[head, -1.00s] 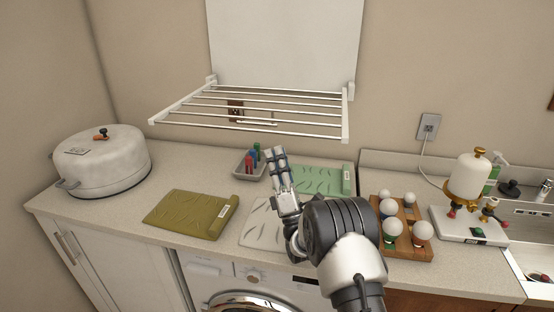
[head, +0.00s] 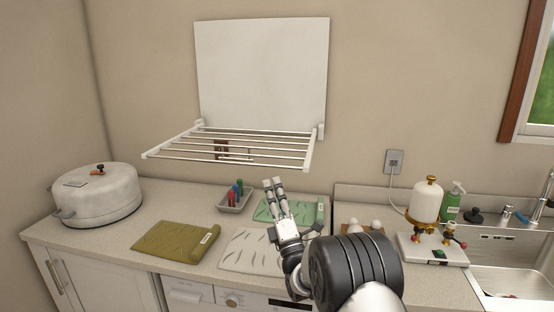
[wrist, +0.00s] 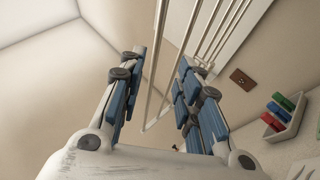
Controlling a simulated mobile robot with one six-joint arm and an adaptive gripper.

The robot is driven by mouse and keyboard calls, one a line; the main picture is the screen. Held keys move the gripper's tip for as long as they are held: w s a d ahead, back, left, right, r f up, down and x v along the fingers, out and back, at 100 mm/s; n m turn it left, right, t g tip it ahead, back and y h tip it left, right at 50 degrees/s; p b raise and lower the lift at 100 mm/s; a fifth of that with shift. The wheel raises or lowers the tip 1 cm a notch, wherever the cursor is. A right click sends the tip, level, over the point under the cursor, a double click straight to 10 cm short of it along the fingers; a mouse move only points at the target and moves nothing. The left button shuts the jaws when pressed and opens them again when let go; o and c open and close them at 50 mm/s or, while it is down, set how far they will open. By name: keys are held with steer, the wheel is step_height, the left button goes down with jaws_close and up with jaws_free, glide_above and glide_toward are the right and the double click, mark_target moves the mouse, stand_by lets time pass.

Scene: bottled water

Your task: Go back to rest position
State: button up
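My gripper (head: 273,184) is raised over the middle of the counter, its fingers pointing up and away in the head view. Nothing is held between the fingers. The wrist view looks up past them at the bars of the wall rack (wrist: 200,40).
A white-topped dispenser (head: 426,200) stands right, beside the sink (head: 510,265). A pot (head: 100,195) stands left. Olive (head: 175,242), white (head: 245,252) and green (head: 300,211) mats lie on the counter. The rack (head: 235,147) juts out above.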

steer(key=s+d+r+m+g+h, duration=0.2)
steer(key=d+r+m+g+h, duration=0.3)
steer(key=m, duration=0.3)
steer(key=s+d+m+g+h, duration=0.35)
steer(key=s+d+m, duration=0.2)
steer(key=s, duration=0.45)
steer(key=s+d+f+m+g, duration=0.1)
steer(key=s+f+m+g, duration=0.2)
steer(key=s, duration=0.9)
steer(key=s+d+f+m+g, duration=0.2)
steer(key=s+f+m+g, duration=0.2)
steer(key=s, duration=0.9)
steer(key=s+d+f+m+g, duration=0.1)
steer(key=s+f+m+g, duration=0.2)
steer(key=s, duration=0.9)
step_height(320, 180, down, 2)
steer(key=shift+s+d+f+m+g+h, duration=0.15)
steer(key=shift+d+m+g+h, duration=0.2)
steer(key=shift+m, duration=0.6)
